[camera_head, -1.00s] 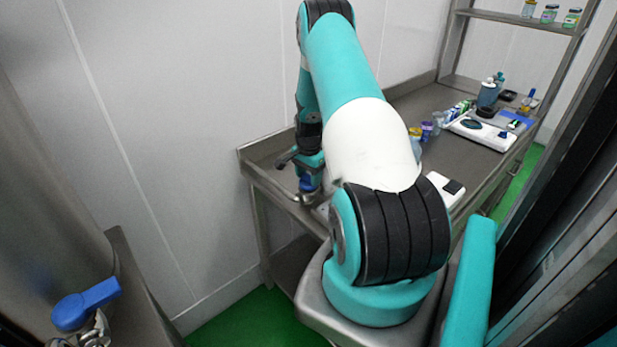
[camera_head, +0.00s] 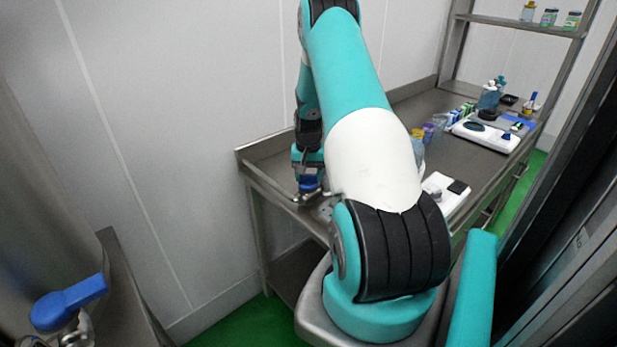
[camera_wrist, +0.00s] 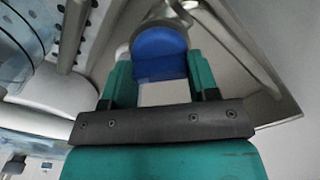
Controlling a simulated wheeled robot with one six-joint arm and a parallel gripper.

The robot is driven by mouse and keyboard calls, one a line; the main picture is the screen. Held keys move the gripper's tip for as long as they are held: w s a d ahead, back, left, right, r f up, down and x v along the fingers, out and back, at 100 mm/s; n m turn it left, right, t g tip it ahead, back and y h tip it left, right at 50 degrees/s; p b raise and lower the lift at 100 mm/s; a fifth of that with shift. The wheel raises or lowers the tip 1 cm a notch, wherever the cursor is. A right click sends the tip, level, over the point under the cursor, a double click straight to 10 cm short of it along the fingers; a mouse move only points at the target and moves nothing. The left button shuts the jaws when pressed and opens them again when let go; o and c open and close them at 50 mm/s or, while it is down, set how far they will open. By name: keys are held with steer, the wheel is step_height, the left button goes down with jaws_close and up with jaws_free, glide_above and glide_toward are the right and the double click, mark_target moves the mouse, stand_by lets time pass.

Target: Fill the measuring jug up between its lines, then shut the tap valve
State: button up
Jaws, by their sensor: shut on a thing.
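My gripper (camera_head: 308,168) is at the left end of the steel bench. In the wrist view its two teal fingers (camera_wrist: 160,72) are closed on either side of a blue tap handle (camera_wrist: 160,45). Bare metal of the tap shows just beyond the handle. The handle also shows as a small blue patch under my gripper in the head view (camera_head: 308,184). I cannot make out the measuring jug for certain, its lines or any milk level. Clear bluish vessels (camera_wrist: 22,45) fill the left of the wrist view, cut off by the frame.
A second blue handle (camera_head: 68,302) stands on metal fittings at the lower left. A white device (camera_head: 444,192) lies on the bench (camera_head: 405,102), with bottles and a white scale (camera_head: 485,135) farther back. My arm hides much of the bench's middle.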

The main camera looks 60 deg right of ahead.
mark_target(308, 175)
steer(key=shift+n, duration=0.3)
steer(key=o, duration=0.9)
steer(key=shift+r, duration=0.1)
step_height(308, 175, up, 17)
steer(key=b, duration=0.3)
steer(key=shift+r+b, duration=0.15)
steer(key=shift+b, duration=0.2)
